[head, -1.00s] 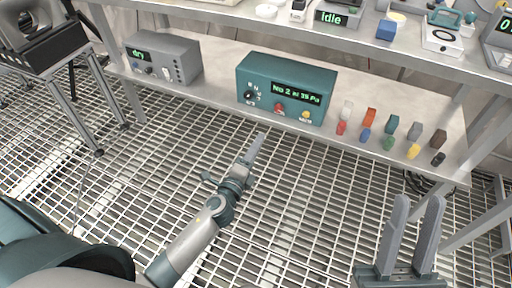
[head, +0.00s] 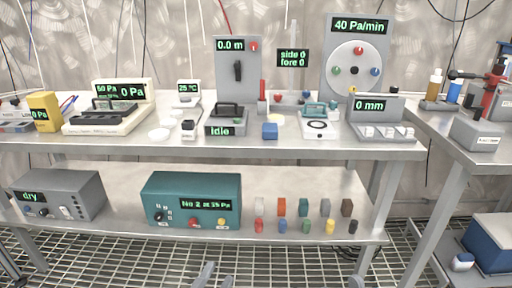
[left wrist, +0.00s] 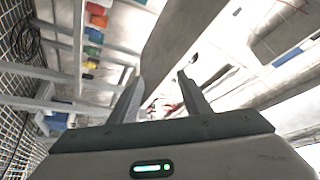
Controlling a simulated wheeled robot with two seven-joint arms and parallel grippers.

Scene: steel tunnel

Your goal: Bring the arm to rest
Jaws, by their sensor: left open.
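The workbench's lower shelf (head: 365,228) holds a grey "dry" box (head: 60,195), a teal box (head: 192,200) and several small coloured blocks. Instruments crowd the upper top (head: 300,150). A side table (head: 430,128) stands right. Grating (head: 130,262) is open in front.

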